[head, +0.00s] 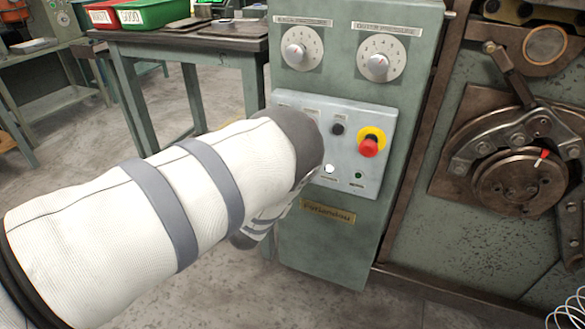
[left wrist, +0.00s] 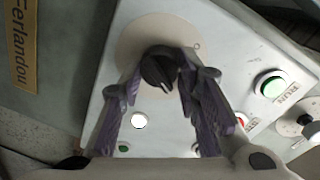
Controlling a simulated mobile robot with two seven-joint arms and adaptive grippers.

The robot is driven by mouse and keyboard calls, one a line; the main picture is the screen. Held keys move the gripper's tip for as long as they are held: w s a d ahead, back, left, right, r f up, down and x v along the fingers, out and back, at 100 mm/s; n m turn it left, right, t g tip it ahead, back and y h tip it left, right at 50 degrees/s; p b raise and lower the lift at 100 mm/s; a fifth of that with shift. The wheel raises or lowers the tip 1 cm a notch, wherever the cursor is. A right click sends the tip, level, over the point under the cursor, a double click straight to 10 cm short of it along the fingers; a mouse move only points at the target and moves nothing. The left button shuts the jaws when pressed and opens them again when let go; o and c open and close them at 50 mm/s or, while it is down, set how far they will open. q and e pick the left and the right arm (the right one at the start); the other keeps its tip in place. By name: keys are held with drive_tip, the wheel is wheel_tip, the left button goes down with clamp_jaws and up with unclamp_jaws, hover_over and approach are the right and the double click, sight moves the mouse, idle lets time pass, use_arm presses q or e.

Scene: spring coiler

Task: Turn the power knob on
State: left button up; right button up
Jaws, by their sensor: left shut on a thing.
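The power knob (left wrist: 156,65) is a black knob on a round beige plate, seen in the left wrist view. A pale mark on it points down and slightly right in that picture. My left gripper (left wrist: 166,78) has its two purple-padded fingers on either side of the knob and is shut on it. In the head view my left arm reaches to the grey control panel (head: 380,115) and hides the knob and the fingers. My right gripper is in neither view.
The panel carries a red emergency button (head: 368,146) on yellow, a small black control (head: 337,129), a white light (head: 330,169) and a green RUN button (left wrist: 270,85). Two pressure dials (head: 379,59) sit above. The coiler wheel (head: 518,181) stands at right.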

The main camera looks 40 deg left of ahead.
use_arm(q)
drive_tip(key=shift+m, duration=1.2)
drive_tip(key=shift+m+y, duration=0.3)
drive_tip(key=o, duration=1.2)
drive_tip(key=shift+c, duration=0.2)
drive_tip(key=v, duration=1.2)
